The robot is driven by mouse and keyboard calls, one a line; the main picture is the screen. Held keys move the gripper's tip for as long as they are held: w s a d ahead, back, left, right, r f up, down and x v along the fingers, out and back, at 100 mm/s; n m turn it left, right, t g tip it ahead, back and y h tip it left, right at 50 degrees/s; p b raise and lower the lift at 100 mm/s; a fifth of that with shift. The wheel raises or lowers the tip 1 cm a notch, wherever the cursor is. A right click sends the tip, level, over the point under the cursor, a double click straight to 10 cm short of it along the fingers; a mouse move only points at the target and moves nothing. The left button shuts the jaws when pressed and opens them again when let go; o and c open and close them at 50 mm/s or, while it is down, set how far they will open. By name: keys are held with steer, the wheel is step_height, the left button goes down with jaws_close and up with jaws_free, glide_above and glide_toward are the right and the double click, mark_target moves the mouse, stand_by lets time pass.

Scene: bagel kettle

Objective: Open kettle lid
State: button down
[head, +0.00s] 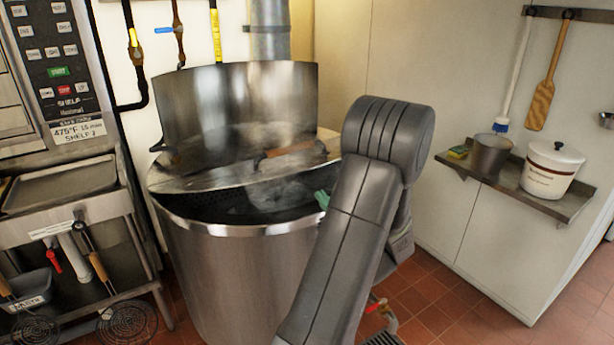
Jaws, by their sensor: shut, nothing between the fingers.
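The large round steel kettle (240,275) stands in the middle of the head view. Its flat steel lid (215,172) carries a wooden-looking handle (290,151). A dark gap shows between the lid's front edge and the kettle's front rim, with part of the inside visible. I cannot tell the lid's exact tilt. My gripper (322,199) shows only as a small green tip beside my arm, over the kettle's right side below the lid's edge. It is shut and empty. My arm hides the rest of it and the kettle's right side; contact with the lid cannot be told.
A tall curved steel wall (235,100) rises behind the lid. A steel rack (75,205) with a control panel (58,60) stands at left. A wall shelf (515,180) at right holds a pot and a white bucket. Tiled floor (450,300) is clear at right.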

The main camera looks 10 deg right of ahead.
mark_target(301, 170)
steer(key=p+x, duration=0.1)
steer(key=x, duration=0.3)
steer(key=r+p+x, duration=0.1)
steer(key=x, duration=0.3)
steer(key=p+x, duration=0.2)
steer(key=x, duration=0.2)
steer(key=shift+s+d+r, duration=0.15)
steer(key=shift+s+r, duration=0.1)
steer(key=shift+r, duration=0.15)
steer(key=shift+w+r, duration=0.1)
steer(key=shift+r, duration=0.25)
steer(key=shift+w+r+p, duration=0.2)
steer(key=shift+p, duration=0.1)
steer(key=shift+f, duration=0.1)
stand_by(0.4)
